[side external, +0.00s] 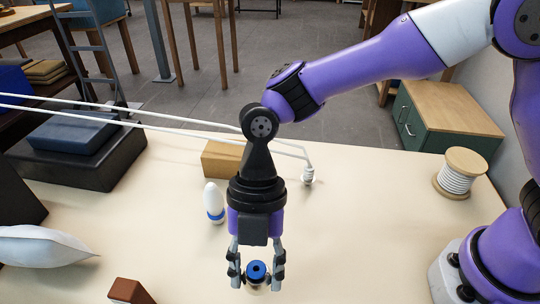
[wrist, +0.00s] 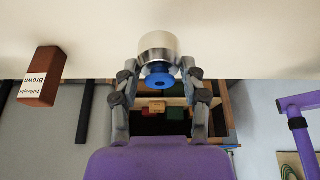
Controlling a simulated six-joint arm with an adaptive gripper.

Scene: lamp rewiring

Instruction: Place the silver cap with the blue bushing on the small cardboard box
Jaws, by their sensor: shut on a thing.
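The silver cap with the blue bushing (side external: 257,273) is at the front edge of the table in the side view. It also shows in the wrist view (wrist: 158,58), with its blue bushing facing my gripper's palm. My gripper (side external: 257,276) points down and is shut on the cap, one finger on each side. The cap's underside is hidden, so I cannot tell whether it touches the table. The small cardboard box (side external: 222,160) stands farther back on the table, partly hidden behind my wrist.
A white bulb with a blue band (side external: 215,203) stands before the box. A spool (side external: 460,173) stands at right, a brown block (side external: 131,292) at front left, a white pouch (side external: 42,246) at left. The middle right is clear.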

